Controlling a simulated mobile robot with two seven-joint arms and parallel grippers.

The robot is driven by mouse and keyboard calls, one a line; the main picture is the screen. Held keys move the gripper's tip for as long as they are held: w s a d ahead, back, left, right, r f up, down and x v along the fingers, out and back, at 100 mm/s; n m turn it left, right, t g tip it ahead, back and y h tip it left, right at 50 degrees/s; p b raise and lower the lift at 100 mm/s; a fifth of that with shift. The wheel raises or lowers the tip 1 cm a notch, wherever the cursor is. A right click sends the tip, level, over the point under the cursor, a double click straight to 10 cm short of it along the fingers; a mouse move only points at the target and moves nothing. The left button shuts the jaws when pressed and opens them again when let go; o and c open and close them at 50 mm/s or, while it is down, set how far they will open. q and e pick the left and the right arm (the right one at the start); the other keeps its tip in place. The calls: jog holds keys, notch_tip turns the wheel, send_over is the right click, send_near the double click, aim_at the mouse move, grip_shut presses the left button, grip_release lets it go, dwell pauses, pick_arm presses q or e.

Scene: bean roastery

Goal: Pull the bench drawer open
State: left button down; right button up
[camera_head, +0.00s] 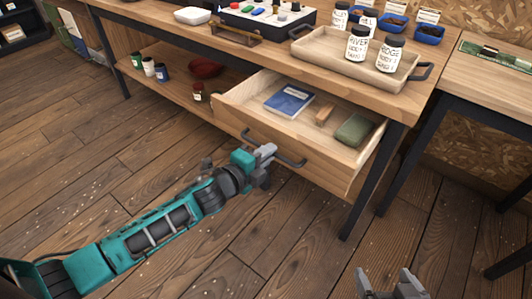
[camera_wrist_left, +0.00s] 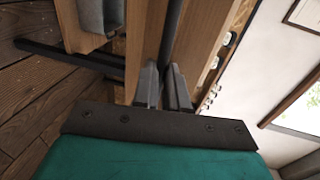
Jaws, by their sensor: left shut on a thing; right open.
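The bench drawer (camera_head: 298,150) is a light wooden drawer under the bench top, standing pulled out with its inside showing. A dark bar handle (camera_head: 290,161) runs along its front. My left gripper (camera_head: 266,153) is at the handle's middle and shut on it. In the left wrist view the fingers of my left gripper (camera_wrist_left: 164,88) close around a dark bar in front of a wooden panel. In the drawer lie a blue notebook (camera_head: 289,100), a small wooden block (camera_head: 324,114) and a green item (camera_head: 354,130). My right gripper (camera_head: 391,281) is open and empty at the bottom right, away from the drawer.
The bench top holds a wooden tray (camera_head: 330,60) with jars, several blue bins and a control panel (camera_head: 262,18). A lower shelf (camera_head: 165,88) carries small jars and a red item. A second table (camera_head: 492,87) stands at right. The plank floor before the drawer is clear.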

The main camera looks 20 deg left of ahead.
pick_arm(q)
jog(key=shift+a, duration=0.1)
pick_arm(e)
jog(key=shift+w, duration=0.1)
pick_arm(q)
jog(key=c, duration=1.2)
grip_release()
pick_arm(e)
jog(key=shift+a, duration=0.1)
pick_arm(q)
jog(key=shift+o, duration=0.2)
jog(key=shift+s, duration=0.1)
pick_arm(e)
jog(key=shift+r, duration=0.1)
pick_arm(q)
jog(key=p+v, duration=0.2)
jog(key=v, duration=1)
jog(key=shift+s, duration=0.35)
pick_arm(e)
jog(key=shift+r, duration=0.85)
pick_arm(q)
jog(key=shift+r, duration=0.1)
